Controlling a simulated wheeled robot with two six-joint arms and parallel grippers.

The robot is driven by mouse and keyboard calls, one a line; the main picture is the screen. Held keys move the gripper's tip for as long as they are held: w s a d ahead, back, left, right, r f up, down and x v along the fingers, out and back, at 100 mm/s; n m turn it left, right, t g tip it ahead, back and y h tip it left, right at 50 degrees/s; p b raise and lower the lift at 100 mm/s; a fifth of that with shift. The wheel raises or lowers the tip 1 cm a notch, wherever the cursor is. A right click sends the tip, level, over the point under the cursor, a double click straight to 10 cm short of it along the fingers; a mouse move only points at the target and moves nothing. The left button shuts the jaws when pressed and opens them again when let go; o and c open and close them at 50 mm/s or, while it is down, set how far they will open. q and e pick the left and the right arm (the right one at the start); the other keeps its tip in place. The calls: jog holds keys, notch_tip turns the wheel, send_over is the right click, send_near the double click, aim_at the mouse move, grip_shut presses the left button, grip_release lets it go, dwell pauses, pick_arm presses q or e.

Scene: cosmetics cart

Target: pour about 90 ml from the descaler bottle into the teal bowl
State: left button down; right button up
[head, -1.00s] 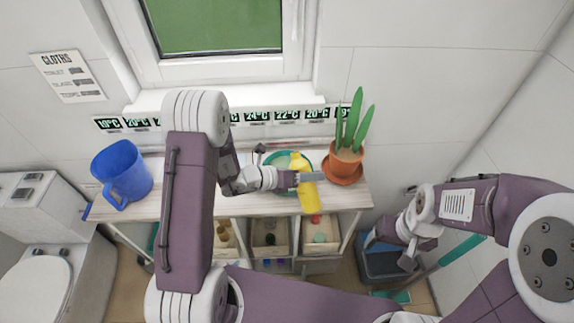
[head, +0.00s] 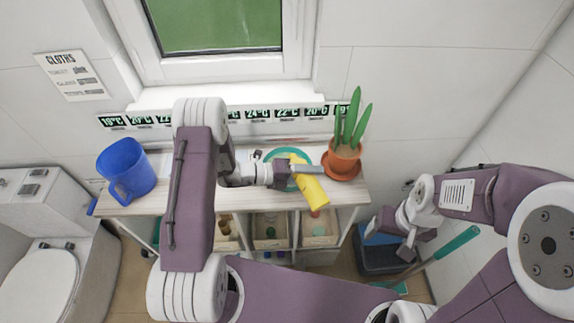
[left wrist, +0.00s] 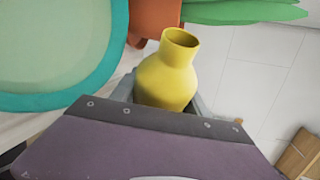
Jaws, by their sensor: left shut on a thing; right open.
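The yellow descaler bottle (head: 313,190) is held by my left gripper (head: 308,173), which is shut on it near the front right of the teal bowl. The bottle leans, with its narrow neck toward the bowl's side in the head view. The left wrist view shows its uncapped mouth and yellow body (left wrist: 167,82); no stream shows. The teal bowl (head: 274,154) stands on the cart top, partly hidden by my left arm and the bottle. Its rim also shows in the left wrist view (left wrist: 108,65). My right gripper (head: 402,245) is open and empty at the right, away from the bowl.
A potted plant in an orange pot (head: 344,158) stands close to the right of the bowl. A blue jug (head: 126,168) stands at the cart's left end. Bins with small items sit on the shelf below.

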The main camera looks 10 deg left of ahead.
pick_arm(q)
jog(key=shift+w+a+r+n, duration=0.2)
jog(key=shift+r+n, duration=0.1)
jog(key=shift+h, duration=0.3)
jog(key=shift+n, duration=0.5)
